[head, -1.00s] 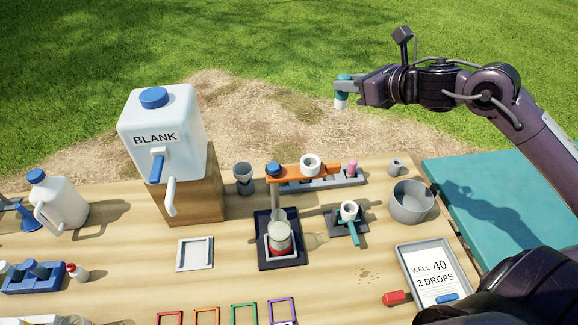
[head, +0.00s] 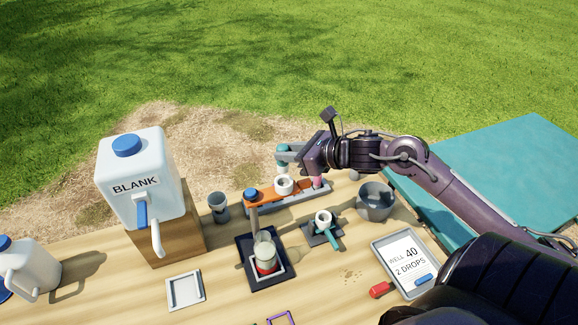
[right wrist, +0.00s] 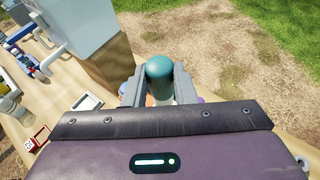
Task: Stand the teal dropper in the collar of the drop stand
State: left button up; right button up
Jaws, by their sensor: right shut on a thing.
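The teal dropper (head: 283,151) is held by my right gripper (head: 292,156), high behind the drop stand. In the right wrist view the dropper's rounded teal top (right wrist: 160,69) shows between the two jaws (right wrist: 159,88). The collar's opening looks empty. The dropper is above and apart from the collar, with its lower end pale. Its tip is hard to make out. My left gripper is out of view.
A small stand with a teal handle (head: 331,238), a grey bowl (head: 375,202), the BLANK jug (head: 134,179) and a label tray (head: 377,247) stand around.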

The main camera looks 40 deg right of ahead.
notch_tip(320, 180, down, 6)
jog(key=shift+r+p, duration=0.1)
jog(key=shift+p, duration=0.4)
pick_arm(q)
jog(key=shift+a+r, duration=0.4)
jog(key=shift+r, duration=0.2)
pick_arm(e)
jog(key=shift+f+b, duration=0.3)
jog(key=shift+f, duration=0.05)
jog(key=o, duration=1)
jog(key=shift+r, duration=0.1)
jog(key=shift+c, duration=0.2)
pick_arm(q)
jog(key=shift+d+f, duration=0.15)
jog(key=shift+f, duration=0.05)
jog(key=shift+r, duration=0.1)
